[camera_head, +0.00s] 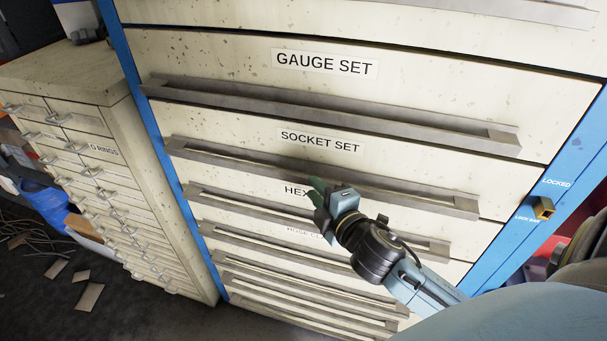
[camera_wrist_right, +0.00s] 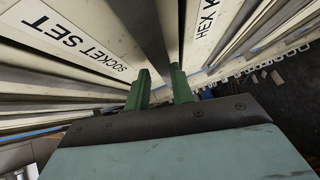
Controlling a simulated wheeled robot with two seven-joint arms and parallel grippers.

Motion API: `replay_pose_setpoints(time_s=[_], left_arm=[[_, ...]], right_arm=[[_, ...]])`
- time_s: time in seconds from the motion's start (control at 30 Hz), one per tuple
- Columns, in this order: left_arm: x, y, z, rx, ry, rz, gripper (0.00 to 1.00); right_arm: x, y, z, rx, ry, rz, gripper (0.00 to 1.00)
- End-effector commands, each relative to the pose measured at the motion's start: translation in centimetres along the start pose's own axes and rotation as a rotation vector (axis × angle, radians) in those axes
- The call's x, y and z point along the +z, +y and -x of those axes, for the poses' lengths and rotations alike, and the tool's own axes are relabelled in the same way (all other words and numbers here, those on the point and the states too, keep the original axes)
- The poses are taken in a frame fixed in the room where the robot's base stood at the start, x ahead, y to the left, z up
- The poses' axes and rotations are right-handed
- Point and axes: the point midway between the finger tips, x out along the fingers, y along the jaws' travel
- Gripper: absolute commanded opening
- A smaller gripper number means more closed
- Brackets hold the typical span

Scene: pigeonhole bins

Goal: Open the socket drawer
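The socket drawer (camera_head: 400,163) is a cream drawer front labelled SOCKET SET, shut flush in the tall cabinet. Its long grey bar handle (camera_head: 235,158) runs below the label. My right gripper (camera_head: 318,186), with green fingers, is at the middle of this handle, just above the HEX label. In the right wrist view the two fingers (camera_wrist_right: 160,80) stand apart, with the grey handle bar (camera_wrist_right: 143,35) between or just beyond their tips; contact is unclear. The SOCKET SET label (camera_wrist_right: 75,43) lies to their left. My left gripper is not in view.
The GAUGE SET drawer (camera_head: 440,93) is above, and several shut drawers with similar handles are below. A lock (camera_head: 543,208) sits on the blue right frame, by the word LOCKED. A low cabinet (camera_head: 65,75) of small drawers stands left. Papers (camera_head: 90,296) litter the dark floor.

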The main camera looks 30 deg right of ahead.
Motion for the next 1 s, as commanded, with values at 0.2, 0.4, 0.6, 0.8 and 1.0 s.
replay_pose_setpoints(time_s=[0.2, 0.4, 0.6, 0.8, 1.0], left_arm=[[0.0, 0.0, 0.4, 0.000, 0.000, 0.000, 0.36], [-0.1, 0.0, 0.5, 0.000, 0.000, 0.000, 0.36], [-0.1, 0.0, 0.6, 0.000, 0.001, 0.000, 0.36], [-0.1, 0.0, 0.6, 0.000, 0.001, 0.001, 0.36], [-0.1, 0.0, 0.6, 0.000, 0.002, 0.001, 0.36]], right_arm=[[0.0, 0.1, -3.8, 0.001, -0.001, 0.001, 0.23], [0.0, 0.1, -5.7, 0.000, 0.000, -0.001, 0.23], [0.0, 0.0, -6.2, -0.001, 0.001, -0.001, 0.23], [0.0, 0.0, -6.2, -0.001, 0.000, -0.001, 0.21], [0.0, 0.0, -6.2, -0.001, 0.000, -0.001, 0.00]])
